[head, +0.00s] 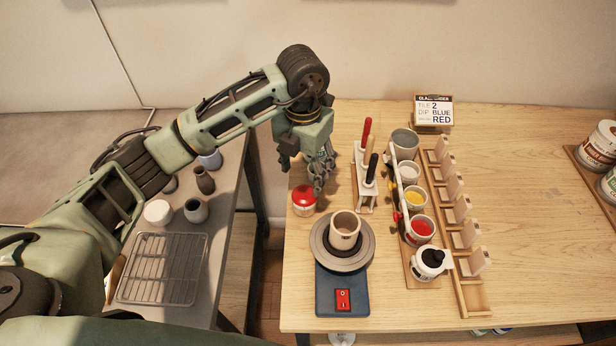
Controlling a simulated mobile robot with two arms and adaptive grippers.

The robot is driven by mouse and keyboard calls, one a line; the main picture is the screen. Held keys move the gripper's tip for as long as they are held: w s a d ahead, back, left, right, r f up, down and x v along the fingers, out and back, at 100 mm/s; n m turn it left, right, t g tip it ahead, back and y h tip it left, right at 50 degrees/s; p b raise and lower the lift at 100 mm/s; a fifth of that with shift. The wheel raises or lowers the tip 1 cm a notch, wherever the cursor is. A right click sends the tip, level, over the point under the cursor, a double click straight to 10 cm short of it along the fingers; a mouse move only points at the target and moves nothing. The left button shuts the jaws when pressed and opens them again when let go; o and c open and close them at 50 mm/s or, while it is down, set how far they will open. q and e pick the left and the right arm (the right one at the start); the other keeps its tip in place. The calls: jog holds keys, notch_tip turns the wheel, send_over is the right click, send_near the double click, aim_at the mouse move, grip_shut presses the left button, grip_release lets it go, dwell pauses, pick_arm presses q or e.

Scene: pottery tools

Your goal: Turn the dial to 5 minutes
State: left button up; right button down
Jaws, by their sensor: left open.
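A small round dial timer (304,199), red on top with a pale lower edge, sits near the left edge of the wooden table. Its markings are too small to read. My left gripper (304,180) is open just above and behind the timer, pointing down. Its fingers reach close to the timer; I cannot tell whether they touch it. My right gripper is not in view.
A pottery wheel (322,257) with a cup (344,230) stands in front of the timer. A tool holder (366,192) with upright handles stands to the right. Glaze cups and a wooden tile rack (473,303) are farther right. The table's right front is clear.

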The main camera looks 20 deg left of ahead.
aim_at(303, 193)
pick_arm(q)
jog(key=f, duration=0.1)
jog(key=s+f+p, duration=0.1)
jog(key=f, duration=0.1)
jog(key=shift+s+f, duration=0.2)
jog(key=shift+s, duration=0.1)
jog(key=f, duration=0.2)
jog(key=f+p, duration=0.1)
jog(key=shift+w, duration=0.25)
jog(key=shift+w+f, duration=0.1)
jog(key=shift+f, duration=0.05)
jog(key=shift+c, duration=0.4)
jog(key=c, duration=1)
jog(key=shift+c, duration=0.2)
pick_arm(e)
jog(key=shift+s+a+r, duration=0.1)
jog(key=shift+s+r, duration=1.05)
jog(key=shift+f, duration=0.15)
pick_arm(q)
jog(key=m+b, duration=0.2)
jog(key=b, duration=0.1)
jog(key=shift+f, duration=0.15)
jog(key=shift+r, duration=0.2)
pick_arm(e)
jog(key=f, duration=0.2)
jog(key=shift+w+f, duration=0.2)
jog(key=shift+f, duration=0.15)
